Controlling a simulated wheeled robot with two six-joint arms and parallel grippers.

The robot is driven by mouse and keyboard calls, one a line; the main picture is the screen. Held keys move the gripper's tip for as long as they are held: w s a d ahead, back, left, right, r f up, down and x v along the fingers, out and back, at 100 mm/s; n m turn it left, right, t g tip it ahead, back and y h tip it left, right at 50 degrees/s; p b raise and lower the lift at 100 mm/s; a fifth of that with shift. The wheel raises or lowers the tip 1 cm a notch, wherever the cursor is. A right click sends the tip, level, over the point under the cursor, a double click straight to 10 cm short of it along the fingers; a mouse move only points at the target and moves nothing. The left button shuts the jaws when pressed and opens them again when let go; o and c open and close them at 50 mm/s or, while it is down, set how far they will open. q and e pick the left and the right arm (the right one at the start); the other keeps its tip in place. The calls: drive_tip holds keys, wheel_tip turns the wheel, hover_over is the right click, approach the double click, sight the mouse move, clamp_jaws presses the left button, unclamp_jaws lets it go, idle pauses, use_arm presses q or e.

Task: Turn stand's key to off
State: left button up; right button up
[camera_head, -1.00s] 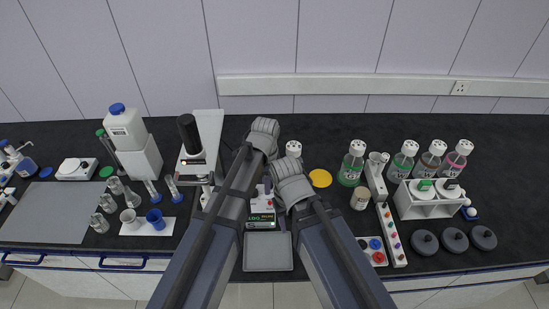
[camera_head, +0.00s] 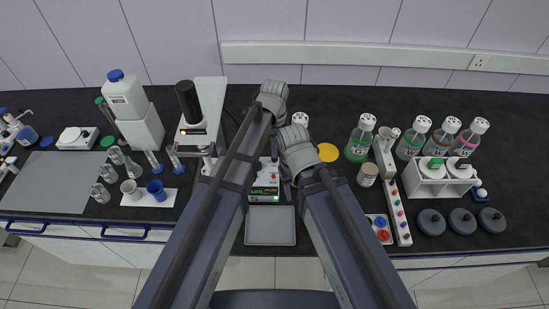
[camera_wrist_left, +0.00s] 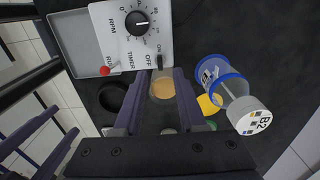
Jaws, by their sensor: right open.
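The stand's white panel (camera_wrist_left: 125,25) fills the top of the left wrist view, with a black RPM dial (camera_wrist_left: 138,24), a red RUN knob (camera_wrist_left: 104,71) and ON/OFF marks. The small key (camera_wrist_left: 160,62) sits by these marks; its exact turn is hard to tell. The left gripper's fingertips (camera_wrist_left: 163,74) are apart just at the panel's edge by the key, with no clear contact. In the head view the stand (camera_head: 265,180) shows partly below my left gripper (camera_head: 274,148). My right gripper (camera_head: 287,190) is lower, open, beside the stand's right side.
A bottle marked B2 (camera_wrist_left: 235,95) stands close beside the panel in the left wrist view. A grey tray (camera_head: 270,228) lies in front of the stand. A microscope-like device (camera_head: 196,118) stands left; a jar (camera_head: 367,174) and bottles are right.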

use_arm(q)
wheel_tip(320, 180, down, 4)
drive_tip(key=b, duration=0.3)
drive_tip(key=shift+f, duration=0.2)
clamp_jaws()
idle(0.4)
